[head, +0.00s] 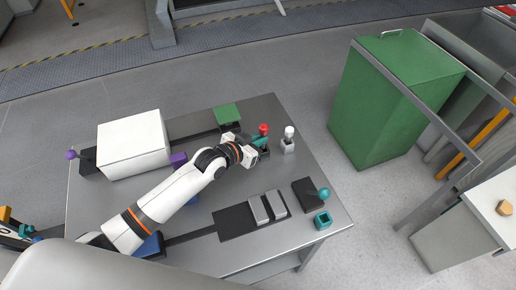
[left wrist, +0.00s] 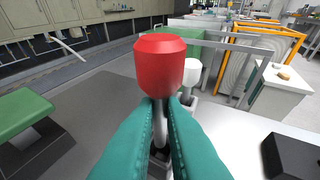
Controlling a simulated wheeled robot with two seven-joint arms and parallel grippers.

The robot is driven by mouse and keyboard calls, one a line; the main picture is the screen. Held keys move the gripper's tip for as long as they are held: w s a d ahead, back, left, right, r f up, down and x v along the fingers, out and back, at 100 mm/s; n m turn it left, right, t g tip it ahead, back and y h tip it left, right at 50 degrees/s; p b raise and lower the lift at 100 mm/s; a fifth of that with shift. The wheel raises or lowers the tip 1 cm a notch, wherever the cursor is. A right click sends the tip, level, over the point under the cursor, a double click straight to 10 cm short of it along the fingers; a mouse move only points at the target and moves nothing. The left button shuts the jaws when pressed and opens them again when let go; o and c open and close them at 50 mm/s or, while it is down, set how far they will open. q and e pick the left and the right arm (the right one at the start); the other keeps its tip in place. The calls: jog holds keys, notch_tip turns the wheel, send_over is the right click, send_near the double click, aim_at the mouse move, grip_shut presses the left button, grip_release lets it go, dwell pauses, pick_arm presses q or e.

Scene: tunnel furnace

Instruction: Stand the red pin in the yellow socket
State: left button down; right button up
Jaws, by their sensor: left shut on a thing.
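The red pin (head: 264,129) has a rounded red head on a pale metal stem. It stands upright above a dark block (head: 264,151) near the far right edge of the steel table; I cannot tell whether its foot is in the block. My left gripper (head: 261,141) is shut on the stem just below the head. In the left wrist view the red head of the pin (left wrist: 160,65) rises above the teal fingers (left wrist: 160,112), which hide part of the stem. I cannot make out a yellow socket on the table. My right gripper does not show clearly.
A white-topped pin (head: 289,132) stands in a grey block (head: 288,146) close beside the red one. A green plate (head: 228,113), white box (head: 132,144), teal ball (head: 324,194) and teal square socket (head: 323,220) are also on the table. A green cabinet (head: 385,100) stands right.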

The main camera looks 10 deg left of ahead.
pick_arm(q)
notch_tip(320, 180, down, 3)
jog(key=shift+f, duration=0.55)
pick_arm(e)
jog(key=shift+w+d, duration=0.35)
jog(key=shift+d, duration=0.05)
pick_arm(q)
jog(key=shift+f, duration=0.1)
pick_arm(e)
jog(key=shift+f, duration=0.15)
pick_arm(q)
jog(key=c, duration=1.5)
grip_release()
jog(key=shift+s+r, duration=0.1)
jog(key=shift+r, duration=0.1)
jog(key=v, duration=1.1)
jog(key=shift+s+a+r, duration=0.15)
jog(key=shift+s, duration=0.15)
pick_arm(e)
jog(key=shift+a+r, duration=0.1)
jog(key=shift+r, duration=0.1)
